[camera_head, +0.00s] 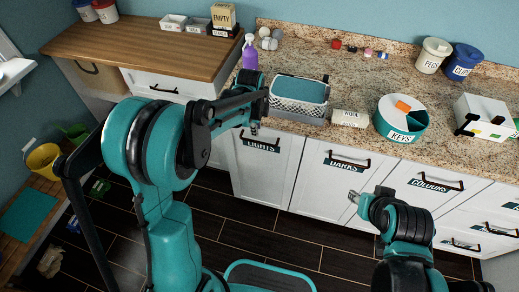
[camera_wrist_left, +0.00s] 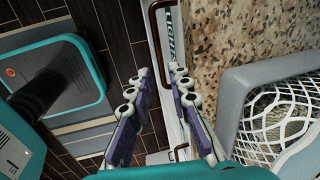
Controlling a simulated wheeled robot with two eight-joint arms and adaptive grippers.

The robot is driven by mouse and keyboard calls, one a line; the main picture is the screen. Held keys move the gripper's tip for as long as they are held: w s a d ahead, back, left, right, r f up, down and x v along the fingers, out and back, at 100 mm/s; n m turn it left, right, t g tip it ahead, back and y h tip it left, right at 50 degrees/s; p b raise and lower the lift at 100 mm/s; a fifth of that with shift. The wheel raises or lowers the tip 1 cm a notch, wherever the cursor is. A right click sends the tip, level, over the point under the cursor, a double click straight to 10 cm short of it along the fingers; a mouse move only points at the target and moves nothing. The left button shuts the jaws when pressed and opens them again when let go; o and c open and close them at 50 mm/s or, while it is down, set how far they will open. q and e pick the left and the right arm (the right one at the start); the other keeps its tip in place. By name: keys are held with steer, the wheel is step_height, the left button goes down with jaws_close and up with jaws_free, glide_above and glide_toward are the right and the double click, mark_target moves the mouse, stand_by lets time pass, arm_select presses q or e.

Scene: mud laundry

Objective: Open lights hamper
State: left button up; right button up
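The lights hamper (camera_head: 267,168) is a white tilt-front panel under the counter, marked LIGHTS on a dark label, with a dark bronze bar handle (camera_head: 262,139) near its top. It looks shut, flush with its neighbours. My left gripper (camera_head: 254,127) is just above and in front of this handle, pointing down. In the left wrist view my left gripper (camera_wrist_left: 160,72) is open with its fingers apart, and nothing is held. A bronze handle (camera_wrist_left: 154,25) shows just beyond the fingertips. My right gripper (camera_head: 355,196) is in front of the DARKS panel; its finger gap is too small to judge.
The granite counter (camera_head: 340,85) holds a basket (camera_head: 300,110), a WOOL box (camera_head: 350,118) and a round KEYS bin (camera_head: 388,128) near its front edge. The basket is close beside my left gripper. The dark floor (camera_head: 270,232) before the panels is clear.

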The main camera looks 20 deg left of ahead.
arm_select(q)
steer(key=f+b, duration=0.1)
steer(key=f, duration=0.2)
steer(key=w+f+b, duration=0.1)
steer(key=f, duration=0.1)
steer(key=f+b, duration=0.1)
steer(key=f, duration=0.2)
steer(key=shift+w+f, duration=0.3)
jaws_close()
